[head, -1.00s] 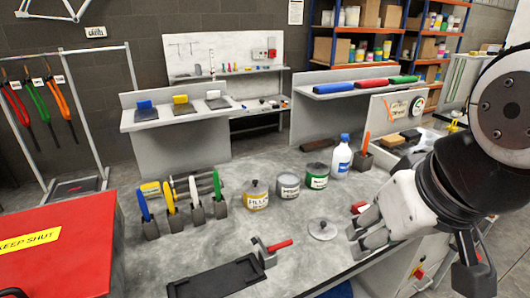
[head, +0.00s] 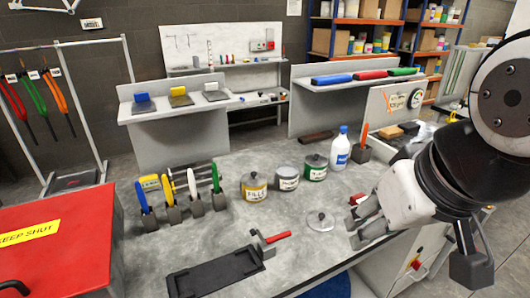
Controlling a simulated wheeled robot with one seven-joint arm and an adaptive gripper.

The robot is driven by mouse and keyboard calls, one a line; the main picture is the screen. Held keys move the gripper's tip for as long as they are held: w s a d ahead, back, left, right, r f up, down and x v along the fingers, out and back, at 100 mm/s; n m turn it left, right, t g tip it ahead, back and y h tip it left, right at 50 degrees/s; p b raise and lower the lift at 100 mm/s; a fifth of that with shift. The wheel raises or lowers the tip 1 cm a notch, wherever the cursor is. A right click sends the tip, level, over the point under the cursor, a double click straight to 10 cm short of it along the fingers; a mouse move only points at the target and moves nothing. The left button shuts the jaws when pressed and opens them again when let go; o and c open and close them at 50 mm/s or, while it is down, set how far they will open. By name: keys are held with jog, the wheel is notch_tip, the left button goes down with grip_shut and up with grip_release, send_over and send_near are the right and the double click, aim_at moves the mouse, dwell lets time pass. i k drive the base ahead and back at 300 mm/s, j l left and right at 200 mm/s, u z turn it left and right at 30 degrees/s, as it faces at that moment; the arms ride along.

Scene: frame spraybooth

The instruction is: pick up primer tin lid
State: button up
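The primer tin lid (head: 320,222) is a round grey disc with a small dark knob. It lies flat on the grey bench top, apart from any tin. A grey tin (head: 287,178) stands behind it, its label too small to read. A yellow-labelled filler tin (head: 254,188) and a green-labelled tin (head: 315,168) flank that tin. My gripper (head: 356,226) is just right of the lid in the head view, with its two fingers spread apart and nothing seen between them. How high it is above the bench is hard to tell.
A red-handled tool (head: 270,241) and a black tray (head: 216,272) are left of the lid, near the front edge. A white-and-blue bottle (head: 341,150) stands behind. Brushes in holders (head: 182,204) are at left.

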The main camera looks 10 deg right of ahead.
aim_at(319, 220)
jog(key=i+l+z, duration=0.15)
jog(key=l, duration=0.3)
jog(key=i+l+z, duration=0.15)
jog(key=l, duration=0.3)
jog(key=i+l+z, duration=0.15)
jog(key=i+l, duration=0.2)
